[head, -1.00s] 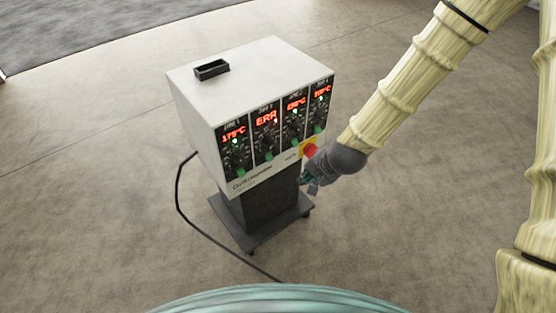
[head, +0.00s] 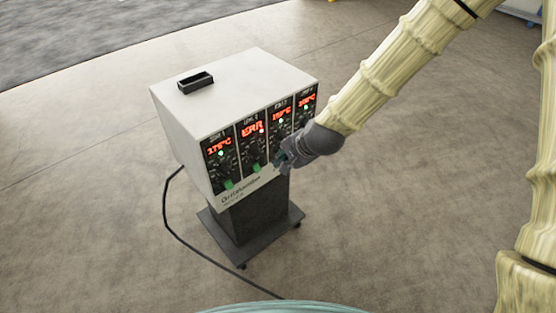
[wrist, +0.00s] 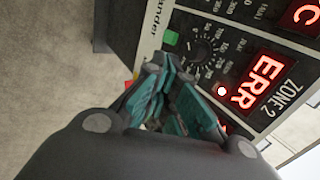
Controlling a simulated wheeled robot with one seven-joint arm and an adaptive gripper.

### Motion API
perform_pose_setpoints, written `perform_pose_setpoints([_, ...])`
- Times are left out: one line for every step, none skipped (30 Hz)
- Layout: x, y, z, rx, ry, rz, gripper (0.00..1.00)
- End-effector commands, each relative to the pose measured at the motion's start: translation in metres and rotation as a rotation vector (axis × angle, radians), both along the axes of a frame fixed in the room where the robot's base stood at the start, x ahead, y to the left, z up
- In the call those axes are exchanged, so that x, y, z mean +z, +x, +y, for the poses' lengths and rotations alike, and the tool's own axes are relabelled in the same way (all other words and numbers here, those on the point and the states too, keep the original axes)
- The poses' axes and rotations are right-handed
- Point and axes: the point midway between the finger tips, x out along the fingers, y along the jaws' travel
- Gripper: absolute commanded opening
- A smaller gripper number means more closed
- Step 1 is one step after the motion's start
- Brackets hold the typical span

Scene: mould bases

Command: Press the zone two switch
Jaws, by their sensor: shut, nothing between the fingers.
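The zone two panel (head: 251,146) is on the front of a white controller box (head: 236,78). It shows red ERR and a red light, with a dial below. Its green switch (head: 257,168) is at the panel's lower edge; it also shows in the wrist view (wrist: 171,38), lit green. My gripper (head: 281,160) is shut and empty, just right of that switch, over the lower part of the zone three panel. In the wrist view the teal fingertips (wrist: 163,78) are close below the switch in the picture. I cannot tell whether they touch the box.
The zone one panel (head: 219,160) is on the left, with its own green switch (head: 229,184). The zone four panel (head: 306,106) is on the right. The box stands on a dark wheeled stand (head: 252,212). A black cable (head: 184,237) trails on the floor. The surrounding floor is clear.

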Motion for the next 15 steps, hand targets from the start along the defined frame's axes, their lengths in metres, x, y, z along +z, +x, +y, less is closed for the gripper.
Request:
perform_pose_setpoints([-0.006,0.002,0.002,0.001,-0.001,0.002,0.0])
perform_pose_setpoints([-0.009,0.004,0.004,0.001,-0.001,0.002,0.0])
perform_pose_setpoints([-0.013,0.007,0.005,0.002,-0.002,0.0,0.0])
perform_pose_setpoints([-0.016,0.009,0.007,0.002,-0.002,0.0,0.0])
perform_pose_setpoints([-0.019,0.01,0.008,0.002,-0.001,0.001,0.0])
perform_pose_setpoints([-0.024,0.013,0.01,0.002,-0.002,0.001,0.0])
perform_pose_setpoints([-0.026,0.015,0.011,0.002,-0.002,0.0,0.0])
perform_pose_setpoints([-0.03,0.017,0.013,0.001,-0.001,0.0,0.0])
perform_pose_setpoints([-0.034,0.019,0.014,0.001,-0.001,0.0,0.0])
perform_pose_setpoints([-0.037,0.021,0.016,0.001,-0.001,0.0,0.0])
perform_pose_setpoints([-0.04,0.023,0.017,0.001,-0.001,0.0,0.0])
perform_pose_setpoints([-0.045,0.026,0.019,0.0,-0.001,0.001,0.0])
perform_pose_setpoints([-0.048,0.027,0.021,0.001,0.0,0.001,0.0])
perform_pose_setpoints([-0.051,0.029,0.022,0.001,0.0,0.001,0.0])
perform_pose_setpoints([-0.055,0.032,0.024,0.001,0.0,0.001,0.0])
